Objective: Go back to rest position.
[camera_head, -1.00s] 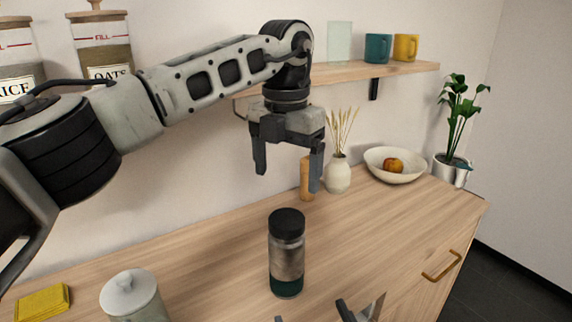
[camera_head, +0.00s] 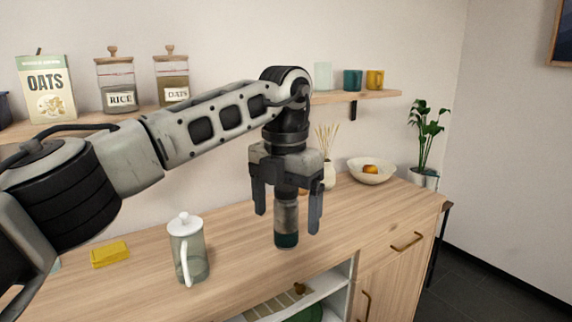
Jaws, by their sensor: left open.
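My left gripper (camera_head: 287,212) hangs fingers down over the wooden counter, with its arm coming in from the left. Its two dark fingers are spread apart. A cylindrical bottle (camera_head: 286,220) with a black lid, a brownish middle and a dark green base stands upright on the counter. In the picture it shows between the fingers, with a gap on each side. I cannot tell how far it is from them in depth. My right gripper is not in view.
A glass pitcher (camera_head: 188,252) and a yellow sponge (camera_head: 110,254) stand left on the counter (camera_head: 235,232). A vase (camera_head: 329,174), a bowl (camera_head: 371,172) with fruit and a plant (camera_head: 424,135) are farther back. A wall shelf (camera_head: 350,98) carries jars, a box and cups. An open compartment is below.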

